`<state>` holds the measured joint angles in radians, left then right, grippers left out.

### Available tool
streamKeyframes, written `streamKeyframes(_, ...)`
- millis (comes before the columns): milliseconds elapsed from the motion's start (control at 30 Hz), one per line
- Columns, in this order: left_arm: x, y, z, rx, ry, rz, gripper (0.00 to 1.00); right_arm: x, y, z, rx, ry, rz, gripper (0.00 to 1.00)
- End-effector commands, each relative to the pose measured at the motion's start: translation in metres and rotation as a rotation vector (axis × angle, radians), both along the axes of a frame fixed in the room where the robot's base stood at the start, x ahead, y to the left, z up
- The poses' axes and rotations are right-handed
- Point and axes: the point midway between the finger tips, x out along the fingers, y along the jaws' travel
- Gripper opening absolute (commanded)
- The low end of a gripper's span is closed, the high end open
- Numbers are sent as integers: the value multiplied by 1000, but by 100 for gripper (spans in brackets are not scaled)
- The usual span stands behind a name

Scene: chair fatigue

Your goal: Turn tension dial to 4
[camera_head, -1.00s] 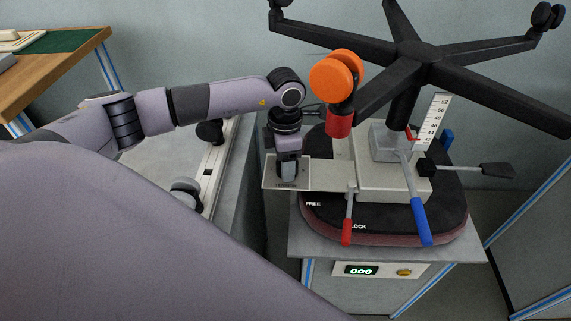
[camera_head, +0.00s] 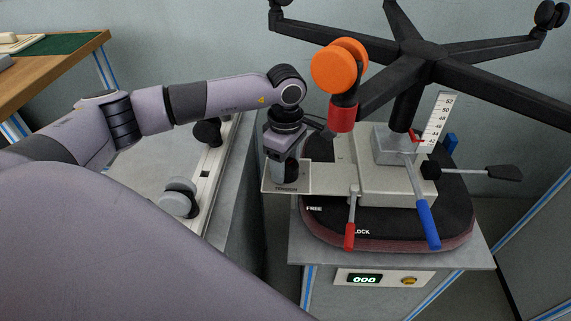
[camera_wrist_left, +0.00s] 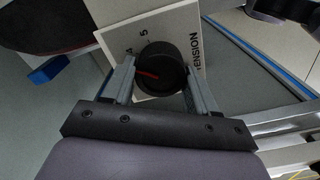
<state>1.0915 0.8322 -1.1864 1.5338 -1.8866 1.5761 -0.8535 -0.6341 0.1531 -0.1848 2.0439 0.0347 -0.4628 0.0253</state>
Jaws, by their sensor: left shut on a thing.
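The tension dial is a black round knob (camera_wrist_left: 173,62) with a red pointer line on a white plate lettered TENSION. The left wrist view shows the numbers 4 and 5 on the plate. The pointer points left, a little below the 4; the plate beyond it is covered by a finger. My left gripper (camera_wrist_left: 160,85) is shut on the dial, one finger on each side. In the head view my left gripper (camera_head: 284,180) reaches down onto the tension plate (camera_head: 304,187), hiding the dial. My right gripper is not in view.
An upside-down chair rests on a grey stand (camera_head: 460,258), its black base (camera_head: 432,62) above. An orange caster (camera_head: 338,68) hangs close to my left wrist. A red-tipped lever (camera_head: 350,232), a blue-handled lever (camera_head: 428,224) and a black-handled lever (camera_head: 497,172) stand to the right.

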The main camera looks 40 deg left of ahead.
Motion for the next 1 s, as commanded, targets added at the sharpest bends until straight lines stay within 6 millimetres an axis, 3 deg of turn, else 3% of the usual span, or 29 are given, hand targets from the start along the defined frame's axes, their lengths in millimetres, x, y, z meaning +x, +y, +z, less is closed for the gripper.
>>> streamKeyframes(567, 1, 1, 1, 0, -2, -30, 27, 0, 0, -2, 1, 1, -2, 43)
streamKeyframes(600, 1, 1, 1, 0, -2, -30, 67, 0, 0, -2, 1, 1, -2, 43)
streamKeyframes(633, 1, 1, 1, 0, -2, -30, 77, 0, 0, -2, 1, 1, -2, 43)
streamKeyframes(1000, 1, 0, 5, 0, -2, -30, 80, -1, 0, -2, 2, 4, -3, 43)
